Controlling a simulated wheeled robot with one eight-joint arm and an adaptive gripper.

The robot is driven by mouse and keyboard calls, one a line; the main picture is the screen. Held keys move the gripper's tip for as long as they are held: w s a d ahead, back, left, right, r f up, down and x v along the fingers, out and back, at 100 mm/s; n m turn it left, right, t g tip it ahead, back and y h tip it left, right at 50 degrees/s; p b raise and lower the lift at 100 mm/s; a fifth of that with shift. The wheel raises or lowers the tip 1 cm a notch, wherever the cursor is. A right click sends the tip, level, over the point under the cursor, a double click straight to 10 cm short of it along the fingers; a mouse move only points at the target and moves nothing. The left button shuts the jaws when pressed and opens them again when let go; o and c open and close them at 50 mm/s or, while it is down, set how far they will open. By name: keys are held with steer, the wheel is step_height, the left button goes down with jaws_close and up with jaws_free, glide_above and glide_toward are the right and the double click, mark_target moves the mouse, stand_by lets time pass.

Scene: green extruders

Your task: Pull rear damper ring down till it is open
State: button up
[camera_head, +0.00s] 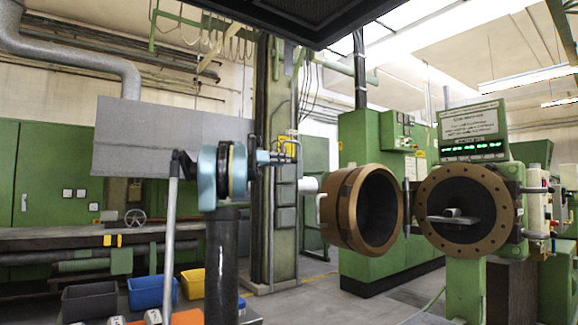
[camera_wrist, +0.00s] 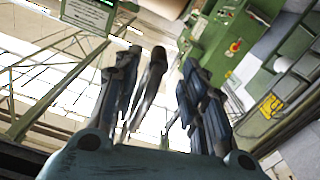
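My gripper (camera_head: 283,156) shows small in the head view, at the end of my blue arm and in front of the grey-green column. In the wrist view my gripper (camera_wrist: 172,90) has its two dark fingers spread apart. A dark curved bar (camera_wrist: 152,78) shows beside the left finger; I cannot tell whether it is part of the gripper or a separate thing. Nothing is clearly clamped. I cannot identify the rear damper ring for certain. Thin curved hoops (camera_head: 228,38) hang beneath a green overhead rail, up and left of the gripper.
A large brown ring (camera_head: 343,208) stands swung aside from a brown bolted flange (camera_head: 430,195) on the green extruder. A tall column (camera_head: 282,235) stands right behind my gripper. Several bins, including a blue one (camera_head: 150,293), sit on the floor at left. Floor shows at centre right.

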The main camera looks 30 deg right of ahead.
steer(key=d, duration=0.5)
steer(key=shift+w+d, duration=0.2)
steer(key=shift+d, duration=0.2)
jaws_close()
